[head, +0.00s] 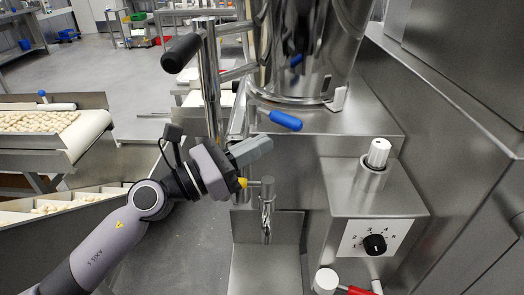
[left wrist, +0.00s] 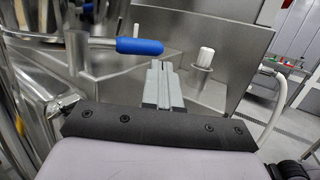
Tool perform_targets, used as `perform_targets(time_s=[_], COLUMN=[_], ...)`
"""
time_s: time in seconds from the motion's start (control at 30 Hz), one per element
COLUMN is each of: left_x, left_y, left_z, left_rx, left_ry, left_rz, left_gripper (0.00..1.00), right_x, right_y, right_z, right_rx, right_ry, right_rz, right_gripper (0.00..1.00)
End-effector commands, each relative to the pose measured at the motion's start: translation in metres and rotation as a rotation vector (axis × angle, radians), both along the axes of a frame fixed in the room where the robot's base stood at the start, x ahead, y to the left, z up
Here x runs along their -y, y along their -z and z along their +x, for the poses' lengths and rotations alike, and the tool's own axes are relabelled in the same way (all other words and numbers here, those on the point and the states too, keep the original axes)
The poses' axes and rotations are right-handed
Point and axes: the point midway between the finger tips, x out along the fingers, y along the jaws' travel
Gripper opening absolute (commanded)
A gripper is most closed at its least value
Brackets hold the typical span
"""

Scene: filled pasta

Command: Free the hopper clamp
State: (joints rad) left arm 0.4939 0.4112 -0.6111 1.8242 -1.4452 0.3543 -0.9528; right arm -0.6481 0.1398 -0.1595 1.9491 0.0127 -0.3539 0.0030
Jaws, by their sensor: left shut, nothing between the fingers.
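The steel hopper (head: 308,40) stands on the machine, with a clamp ring around its base. The clamp's blue handle (head: 286,121) sticks out at the front, pointing to the right. My left gripper (head: 268,144) is shut and empty, just below and left of the blue handle in the head view. In the left wrist view the blue handle (left wrist: 139,46) lies beyond and slightly left of my closed fingertips (left wrist: 158,65). Contact between fingers and handle cannot be made out. My right gripper is not in view.
A black-ended lever (head: 183,52) on steel tubes rises left of the hopper. A steel spout (head: 267,210) stands below my gripper. A control box with a black dial (head: 375,244) and a white knob (head: 378,153) are at the right. A pasta conveyor (head: 88,133) is at the left.

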Motion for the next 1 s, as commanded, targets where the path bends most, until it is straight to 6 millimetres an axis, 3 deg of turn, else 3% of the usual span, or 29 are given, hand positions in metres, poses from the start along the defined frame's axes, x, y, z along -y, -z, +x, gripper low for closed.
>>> perform_targets(time_s=[0.4,0.6,1.0], left_x=[-0.050,-0.060,-0.061], left_y=[0.019,0.020,0.019], left_z=[-0.061,-0.073,-0.075], left_rx=[-0.003,-0.001,-0.001], left_ry=[-0.001,-0.002,-0.001], left_rz=[0.003,0.001,0.001], left_gripper=[0.00,0.00,0.00], right_x=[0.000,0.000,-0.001], right_y=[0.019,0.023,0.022], right_z=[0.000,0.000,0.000], right_rx=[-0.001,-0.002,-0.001], right_ry=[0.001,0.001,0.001], right_rz=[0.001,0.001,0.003], right_gripper=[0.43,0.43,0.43])
